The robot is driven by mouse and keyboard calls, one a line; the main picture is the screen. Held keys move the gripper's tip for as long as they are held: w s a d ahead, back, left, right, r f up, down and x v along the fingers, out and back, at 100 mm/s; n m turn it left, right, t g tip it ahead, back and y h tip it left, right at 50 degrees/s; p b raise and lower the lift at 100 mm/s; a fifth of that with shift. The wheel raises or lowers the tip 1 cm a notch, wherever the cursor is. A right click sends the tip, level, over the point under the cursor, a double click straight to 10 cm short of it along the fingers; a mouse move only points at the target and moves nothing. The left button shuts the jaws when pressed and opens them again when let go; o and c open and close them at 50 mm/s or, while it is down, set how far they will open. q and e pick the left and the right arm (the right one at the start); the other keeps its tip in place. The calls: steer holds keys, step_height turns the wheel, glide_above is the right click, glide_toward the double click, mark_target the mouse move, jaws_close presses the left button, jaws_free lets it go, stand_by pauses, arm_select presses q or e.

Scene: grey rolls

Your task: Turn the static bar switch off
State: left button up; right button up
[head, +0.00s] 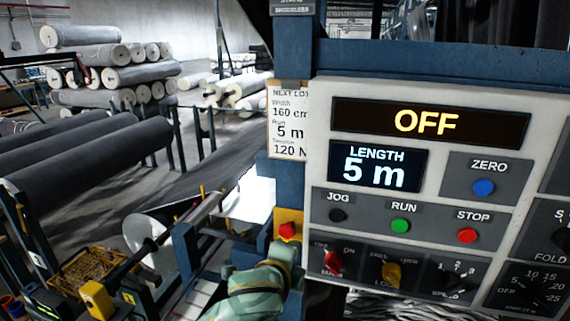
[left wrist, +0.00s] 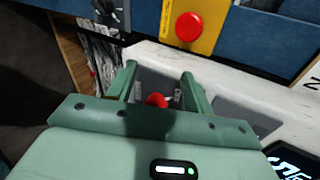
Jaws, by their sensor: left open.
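A control panel (head: 320,180) fills the right of the head view, its upper display reading OFF. No switch label that I can read says static bar. A grey switch-like fitting (left wrist: 112,12) is cut by the top edge of the left wrist view; its label cannot be read. My left gripper (head: 288,252) is at the panel's lower left in the head view. In the left wrist view its jaws (left wrist: 158,75) are open, and a red knob (left wrist: 155,100) shows between them; contact cannot be told. My right gripper is not in view.
A red push button on a yellow plate (head: 287,231) sits just above my left gripper. The panel has a red knob (head: 333,262), a yellow knob (head: 391,274), and RUN (head: 400,225) and STOP (head: 467,235) buttons. Grey rolls (head: 90,160) lie on racks at left.

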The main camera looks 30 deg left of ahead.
arm_select(q)
step_height(320, 180, up, 31)
steer(key=m+t+y, duration=0.1)
steer(key=m+t, duration=0.6)
steer(key=m, duration=0.4)
steer(key=s+a+r+m+t+y, duration=0.1)
steer(key=s+r+m, duration=0.2)
steer(key=r, duration=0.4)
steer(key=s+a+r+m+t+y, duration=0.1)
steer(key=s+r+m+t, duration=0.15)
steer(key=r, duration=0.55)
steer(key=shift+g, duration=0.45)
steer(key=p+x, duration=0.3)
steer(key=x, duration=0.2)
steer(key=p+x, duration=0.3)
steer(key=x, duration=0.2)
steer(key=p+x, duration=0.3)
steer(key=x, duration=0.2)
steer(key=shift+w+a+r, duration=0.15)
steer(key=shift+w+a, duration=0.1)
steer(key=shift+a, duration=0.2)
steer(key=c, duration=1)
steer(key=shift+o, duration=0.2)
